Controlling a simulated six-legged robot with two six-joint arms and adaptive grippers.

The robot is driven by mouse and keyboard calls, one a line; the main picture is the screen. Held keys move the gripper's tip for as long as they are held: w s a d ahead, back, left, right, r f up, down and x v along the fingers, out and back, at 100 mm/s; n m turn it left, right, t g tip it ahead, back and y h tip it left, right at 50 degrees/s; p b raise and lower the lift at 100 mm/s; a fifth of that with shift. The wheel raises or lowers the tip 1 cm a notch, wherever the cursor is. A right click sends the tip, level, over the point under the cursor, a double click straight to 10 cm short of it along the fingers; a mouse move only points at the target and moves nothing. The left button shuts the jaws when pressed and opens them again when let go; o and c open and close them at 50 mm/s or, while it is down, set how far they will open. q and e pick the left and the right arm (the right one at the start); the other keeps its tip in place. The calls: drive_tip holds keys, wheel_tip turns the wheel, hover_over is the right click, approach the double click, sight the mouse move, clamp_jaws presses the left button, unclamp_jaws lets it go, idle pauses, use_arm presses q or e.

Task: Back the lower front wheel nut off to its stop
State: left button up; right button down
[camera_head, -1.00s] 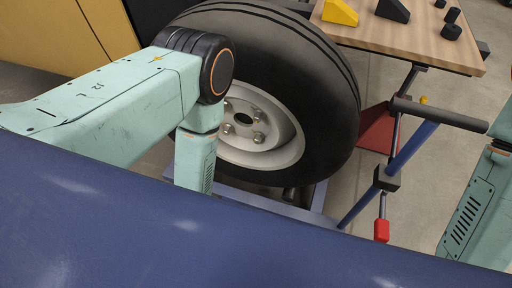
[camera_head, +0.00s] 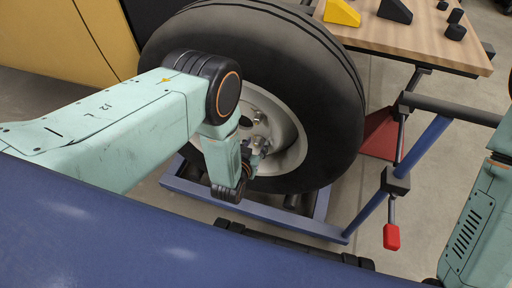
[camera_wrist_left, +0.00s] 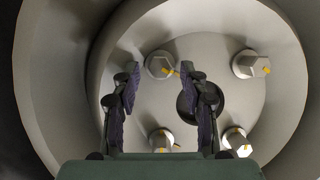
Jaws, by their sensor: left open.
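The wheel (camera_head: 335,125) stands upright with its pale rim (camera_head: 290,150) towards me. In the left wrist view, several hex nuts with yellow marks sit around a dark centre hole (camera_wrist_left: 186,108). One nut (camera_wrist_left: 160,65) shows between the fingertips of my left gripper (camera_wrist_left: 161,76), which is open and looks in front of it. I cannot tell whether the fingers touch it. Other nuts show at the upper right (camera_wrist_left: 250,64), lower left (camera_wrist_left: 162,140) and lower right (camera_wrist_left: 237,142). In the head view, my left gripper (camera_head: 257,148) is at the lower rim. My right gripper is out of view.
A blue frame (camera_head: 318,229) lies under the wheel. A blue post with a red-tipped handle (camera_head: 391,236) stands to the right. A wooden table (camera_head: 410,35) with yellow and black blocks is behind. A yellow panel (camera_head: 60,40) is at the upper left.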

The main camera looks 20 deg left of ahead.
use_arm(q)
drive_tip(key=shift+w+f, duration=0.2)
drive_tip(key=shift+w, duration=0.25)
clamp_jaws()
